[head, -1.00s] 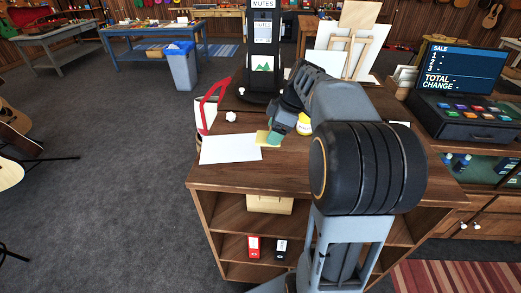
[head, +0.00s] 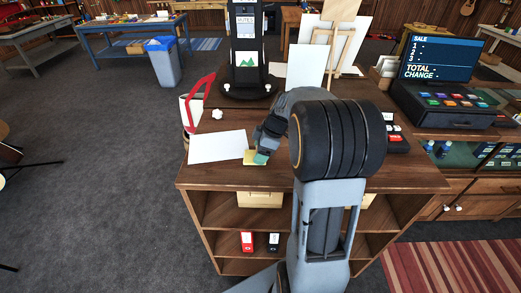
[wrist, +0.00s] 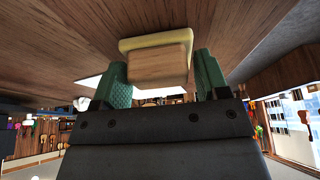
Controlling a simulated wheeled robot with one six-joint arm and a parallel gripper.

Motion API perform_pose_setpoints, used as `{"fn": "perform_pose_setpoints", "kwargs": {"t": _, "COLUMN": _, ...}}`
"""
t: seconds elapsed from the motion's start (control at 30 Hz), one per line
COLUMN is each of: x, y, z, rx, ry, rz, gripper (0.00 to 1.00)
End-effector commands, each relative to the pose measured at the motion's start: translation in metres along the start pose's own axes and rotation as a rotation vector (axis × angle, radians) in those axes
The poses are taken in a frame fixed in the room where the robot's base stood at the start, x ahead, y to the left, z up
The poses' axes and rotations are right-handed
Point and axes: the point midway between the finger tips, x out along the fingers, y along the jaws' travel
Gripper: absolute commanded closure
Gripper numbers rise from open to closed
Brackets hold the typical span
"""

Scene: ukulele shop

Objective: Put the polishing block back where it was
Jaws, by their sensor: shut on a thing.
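The polishing block has a wooden body (wrist: 160,62) with a pale yellow pad (wrist: 157,39). My gripper (wrist: 161,79) is shut on it, with one green fingertip on each side of the wood in the wrist view. In the head view, my gripper (head: 262,153) is low over the wooden counter top (head: 225,172), and the block's yellow edge (head: 249,158) shows beside the right end of a white sheet (head: 217,147). The pad faces the counter; I cannot tell whether it touches the wood. My arm hides part of the counter behind the gripper.
A red-handled item (head: 196,102) and a small white lump (head: 217,114) are on the counter's left. A black stand (head: 246,60) is behind, with easels (head: 327,50) to its right. A dark tray (head: 397,139) and a cash register (head: 447,98) are right. The front left counter strip is clear.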

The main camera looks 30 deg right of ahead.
Motion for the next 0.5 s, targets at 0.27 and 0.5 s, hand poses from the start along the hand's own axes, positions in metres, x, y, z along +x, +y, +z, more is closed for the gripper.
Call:
{"fn": "perform_pose_setpoints", "kwargs": {"t": 0.27, "x": 0.0028, "y": 0.0001, "z": 0.0012, "rx": 0.000, "ry": 0.000, "rz": 0.001, "gripper": 0.58}}
{"fn": "perform_pose_setpoints", "kwargs": {"t": 0.5, "x": 0.0011, "y": 0.0001, "z": 0.0005, "rx": 0.000, "ry": 0.000, "rz": 0.000, "gripper": 0.09}}
